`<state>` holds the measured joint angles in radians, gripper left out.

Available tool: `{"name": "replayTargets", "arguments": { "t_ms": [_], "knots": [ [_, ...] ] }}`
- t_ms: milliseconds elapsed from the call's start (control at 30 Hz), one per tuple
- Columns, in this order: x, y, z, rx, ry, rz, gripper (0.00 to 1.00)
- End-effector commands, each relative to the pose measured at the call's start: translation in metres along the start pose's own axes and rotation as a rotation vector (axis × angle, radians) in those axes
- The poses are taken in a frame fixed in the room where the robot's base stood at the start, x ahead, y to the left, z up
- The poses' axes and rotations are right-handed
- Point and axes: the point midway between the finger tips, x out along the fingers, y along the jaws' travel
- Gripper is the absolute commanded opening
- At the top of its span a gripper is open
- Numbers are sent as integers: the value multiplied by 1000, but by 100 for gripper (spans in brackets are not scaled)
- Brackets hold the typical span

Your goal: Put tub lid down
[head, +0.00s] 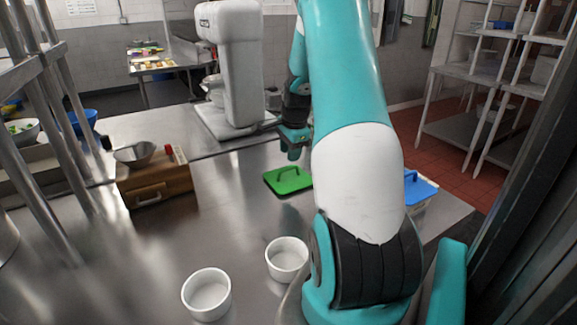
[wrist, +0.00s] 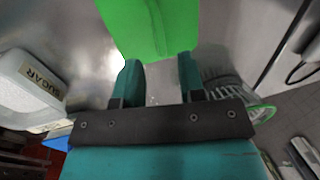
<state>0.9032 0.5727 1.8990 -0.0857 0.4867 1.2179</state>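A green lid (head: 288,181) with a raised handle appears to lie flat on the steel counter near the middle of the head view. In the wrist view the green lid (wrist: 155,28) fills the top centre, just beyond my fingertips. My gripper (head: 293,154) points down at the far edge of the lid in the head view. In the wrist view my gripper (wrist: 159,68) has its two fingers apart, with only bare counter showing between them. A blue lid (head: 419,187) with a handle sits at the right, on a pale tub partly hidden by my arm.
Two white bowls (head: 207,294) (head: 287,259) stand at the front. A wooden box (head: 154,181) with a metal bowl (head: 134,154) is at the left. A white mixer (head: 233,65) stands behind. The wrist view shows a white SUGAR tub (wrist: 30,88). The left-centre counter is clear.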

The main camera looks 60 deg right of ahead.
Motion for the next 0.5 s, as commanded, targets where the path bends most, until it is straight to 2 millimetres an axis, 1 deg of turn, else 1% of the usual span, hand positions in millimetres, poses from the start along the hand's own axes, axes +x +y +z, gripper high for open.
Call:
{"name": "replayTargets", "arguments": {
  "t_ms": [33, 100, 200, 333, 500],
  "knots": [
    [-10, -1, 0, 0, 2, -5, 37],
    [-23, 0, 0, 0, 2, -4, 37],
    [-37, 0, 0, 1, 1, -3, 37],
    [-47, 0, 0, 1, 0, -1, 37],
    [-50, 0, 2, -5, -1, 0, 37]
  ]
}}
